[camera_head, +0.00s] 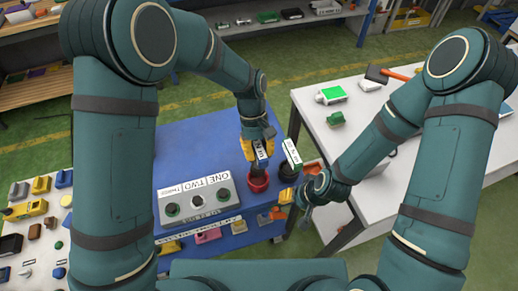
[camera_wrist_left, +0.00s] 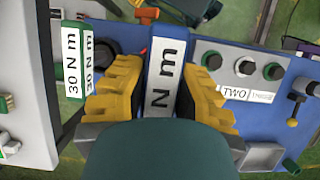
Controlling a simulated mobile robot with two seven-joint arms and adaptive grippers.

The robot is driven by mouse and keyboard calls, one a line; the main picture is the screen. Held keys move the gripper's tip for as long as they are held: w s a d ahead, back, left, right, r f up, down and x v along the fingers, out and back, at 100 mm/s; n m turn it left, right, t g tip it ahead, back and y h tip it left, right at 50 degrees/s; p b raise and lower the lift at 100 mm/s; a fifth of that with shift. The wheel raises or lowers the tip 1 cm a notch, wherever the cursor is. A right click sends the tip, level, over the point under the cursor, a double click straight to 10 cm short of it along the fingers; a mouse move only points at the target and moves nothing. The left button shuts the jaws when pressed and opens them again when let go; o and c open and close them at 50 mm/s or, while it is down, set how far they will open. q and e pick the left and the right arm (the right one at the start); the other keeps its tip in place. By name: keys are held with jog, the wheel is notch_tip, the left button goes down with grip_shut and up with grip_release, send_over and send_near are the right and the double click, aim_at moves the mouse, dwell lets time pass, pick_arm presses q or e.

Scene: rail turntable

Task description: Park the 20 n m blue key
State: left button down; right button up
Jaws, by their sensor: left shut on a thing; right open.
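My left gripper (camera_head: 257,145) is shut on the blue key, whose white label (camera_head: 263,150) shows between the yellow fingers. In the left wrist view my left gripper (camera_wrist_left: 160,90) grips the blue key (camera_wrist_left: 166,50); its label reads "N m", with the number hidden. The key is over the red cup (camera_head: 258,184) on the blue table; I cannot tell whether its lower end is inside. A green key (camera_head: 290,152) marked 30 N m stands in a black cup (camera_head: 288,172) just to the right. My right gripper (camera_head: 298,197) is open by the table's right edge.
A grey panel (camera_head: 222,207) with ONE, TWO and THREE labels and round sockets stands left of the red cup. Behind it the blue table (camera_head: 190,150) is clear. A white table (camera_head: 330,150) at right holds a hammer (camera_head: 390,74) and green parts.

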pick_arm(q)
jog(key=shift+f+b, duration=0.75)
jog(key=shift+f, duration=0.7)
jog(key=shift+p, duration=0.3)
dwell(0.5)
jog(key=shift+f+b, duration=1.65)
jog(key=shift+f, duration=0.9)
jog(key=c, duration=0.8)
grip_release()
jog(key=v, duration=1.2)
jog(key=shift+r, duration=0.1)
